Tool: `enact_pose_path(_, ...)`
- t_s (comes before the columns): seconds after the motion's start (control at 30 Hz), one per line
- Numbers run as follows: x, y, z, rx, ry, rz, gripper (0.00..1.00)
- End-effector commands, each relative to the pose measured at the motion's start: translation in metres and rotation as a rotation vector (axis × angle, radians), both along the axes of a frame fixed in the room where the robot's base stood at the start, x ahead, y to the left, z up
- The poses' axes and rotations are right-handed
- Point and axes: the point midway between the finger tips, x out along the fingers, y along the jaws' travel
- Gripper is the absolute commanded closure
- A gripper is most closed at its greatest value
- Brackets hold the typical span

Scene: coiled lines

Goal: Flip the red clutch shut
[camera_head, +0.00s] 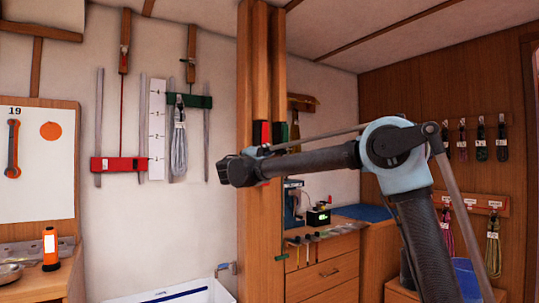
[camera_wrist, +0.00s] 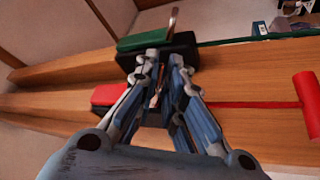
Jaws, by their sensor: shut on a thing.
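The red clutch (camera_wrist: 106,94) is on the wooden post (camera_wrist: 50,103), with a dark body mostly hidden behind my fingers. In the head view the red clutch (camera_head: 262,131) shows high on the post, just above my wrist. My gripper (camera_wrist: 163,68) reaches in front of it. Its fingers are shut on a thin lever (camera_wrist: 156,92) of the red clutch, seen between them. How far the lever is turned is hard to tell. A red line (camera_wrist: 250,105) runs from the clutch to the right in the wrist view.
A green clutch (camera_wrist: 143,40) with a dark body and its own lever (camera_wrist: 173,20) sits close beside my fingertips. A red handle (camera_wrist: 307,98) is at the right. In the head view, a red bar (camera_head: 120,164) and green bar (camera_head: 189,101) hang on the wall.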

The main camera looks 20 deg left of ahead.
Motion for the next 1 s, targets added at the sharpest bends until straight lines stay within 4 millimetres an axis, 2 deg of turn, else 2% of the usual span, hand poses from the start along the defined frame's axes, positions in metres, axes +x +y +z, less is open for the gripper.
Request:
enact_pose_path(0.07, 0.0, 0.003, 0.003, -0.005, -0.005, 0.007, 1.0)
enact_pose_path(0.1, -0.001, 0.004, 0.003, -0.005, -0.005, 0.007, 0.86)
enact_pose_path(0.17, -0.001, 0.004, 0.003, -0.005, -0.005, 0.007, 0.72)
enact_pose_path(0.67, -0.003, 0.003, 0.0, -0.003, -0.001, 0.004, 0.72)
enact_pose_path(0.77, -0.01, 0.005, -0.003, -0.002, -0.001, 0.005, 0.72)
enact_pose_path(1.0, -0.041, 0.014, -0.014, -0.002, -0.001, 0.005, 0.72)
